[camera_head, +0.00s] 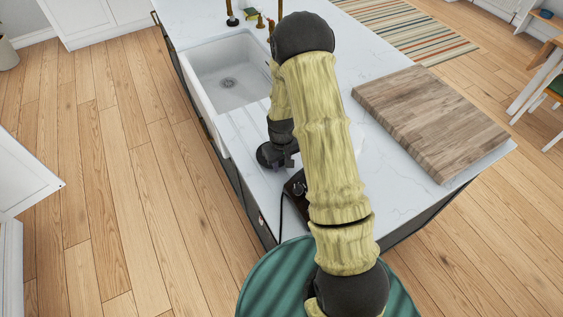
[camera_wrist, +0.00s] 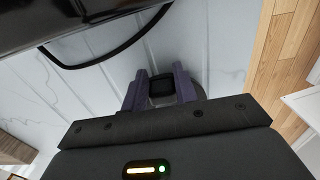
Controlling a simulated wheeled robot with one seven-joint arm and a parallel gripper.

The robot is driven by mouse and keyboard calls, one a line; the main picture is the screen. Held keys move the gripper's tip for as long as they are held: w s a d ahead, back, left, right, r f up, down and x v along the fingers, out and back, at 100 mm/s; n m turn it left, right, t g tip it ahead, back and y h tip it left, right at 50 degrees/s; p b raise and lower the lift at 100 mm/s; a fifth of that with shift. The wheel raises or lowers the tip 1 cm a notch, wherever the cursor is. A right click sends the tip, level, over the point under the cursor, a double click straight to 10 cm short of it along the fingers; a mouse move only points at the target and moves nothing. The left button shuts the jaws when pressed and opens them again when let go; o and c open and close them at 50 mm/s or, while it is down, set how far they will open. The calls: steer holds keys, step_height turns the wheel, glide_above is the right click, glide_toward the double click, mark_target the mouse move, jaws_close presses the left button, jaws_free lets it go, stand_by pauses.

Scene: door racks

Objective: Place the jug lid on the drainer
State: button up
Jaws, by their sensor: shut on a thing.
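My gripper (camera_wrist: 161,88) has its two purple fingers shut on a small dark piece (camera_wrist: 162,88), which I take to be the jug lid. A greyish rounded edge shows beside the fingers, and the rest of the lid is hidden. The drainer (camera_head: 238,131) is the grooved white worktop strip beside the sink. Its grooves also show in the wrist view (camera_wrist: 62,92), under and beside the fingers. I cannot tell whether the lid touches it. In the head view my gripper (camera_head: 285,163) is low over the worktop, near the drainer, and my arm hides the lid.
A white sink (camera_head: 225,72) lies beyond the drainer, with a dark tap base (camera_head: 232,18) behind. A black appliance (camera_head: 296,186) with a cord stands close to my gripper, also in the wrist view (camera_wrist: 55,22). A wooden board (camera_head: 430,118) lies on the right.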

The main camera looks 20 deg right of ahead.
steer(key=shift+f, duration=0.15)
steer(key=o, duration=1)
steer(key=shift+c, duration=0.2)
steer(key=shift+r, duration=0.2)
step_height(320, 180, up, 12)
steer(key=b, duration=0.3)
